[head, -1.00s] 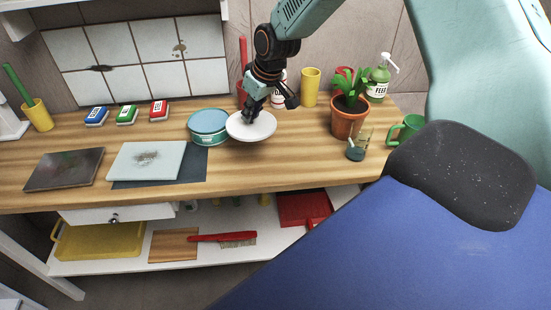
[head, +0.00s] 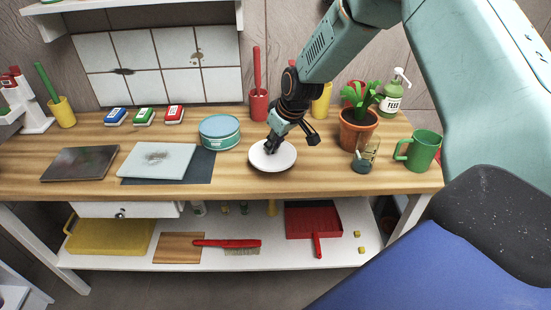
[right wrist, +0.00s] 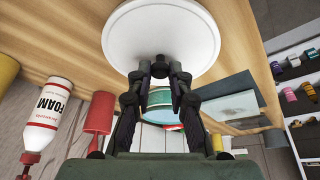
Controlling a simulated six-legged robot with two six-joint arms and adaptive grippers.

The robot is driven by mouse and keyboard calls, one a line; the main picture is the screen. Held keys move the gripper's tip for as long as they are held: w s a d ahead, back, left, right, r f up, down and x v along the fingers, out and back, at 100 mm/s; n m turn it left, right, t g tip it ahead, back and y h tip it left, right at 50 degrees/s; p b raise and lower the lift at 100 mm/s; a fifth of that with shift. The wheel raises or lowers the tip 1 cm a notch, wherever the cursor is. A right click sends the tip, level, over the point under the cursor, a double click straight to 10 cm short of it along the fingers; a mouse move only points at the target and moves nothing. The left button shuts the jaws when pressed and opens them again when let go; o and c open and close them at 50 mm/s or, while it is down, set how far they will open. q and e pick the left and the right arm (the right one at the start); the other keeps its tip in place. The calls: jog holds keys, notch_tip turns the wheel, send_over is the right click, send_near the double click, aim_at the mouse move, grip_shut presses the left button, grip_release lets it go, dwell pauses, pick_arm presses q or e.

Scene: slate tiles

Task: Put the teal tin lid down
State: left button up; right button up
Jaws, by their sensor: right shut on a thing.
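The tin's lid (head: 272,155) is a round, white disc with a small dark knob. My right gripper (head: 270,142) is shut on that knob from above. The lid lies level, at or just above the wooden bench top; I cannot tell whether it touches. My left gripper is not in view.
A potted plant (head: 358,128), a glass jar (head: 363,160) and a green mug (head: 420,150) stand right of the lid. A red holder (head: 258,105) is behind. A pale slab (head: 157,161) lies left. The bench in front of the lid is clear.

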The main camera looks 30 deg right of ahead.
aim_at(273, 154)
jog(key=f, duration=0.1)
jog(key=f+b, duration=0.1)
jog(key=f, duration=0.1)
jog(key=shift+s+a+f+b, duration=0.15)
jog(key=shift+a+f+b, duration=0.05)
jog(key=shift+a+b, duration=0.15)
jog(key=shift+d+f, duration=0.1)
jog(key=shift+f, duration=0.05)
jog(key=shift+d, duration=0.15)
jog(key=o, duration=0.4)
jog(key=shift+f, duration=0.1)
jog(key=o, duration=0.4)
jog(key=shift+r, duration=0.25)
jog(key=shift+o, duration=0.2)
jog(key=shift+f, duration=0.15)
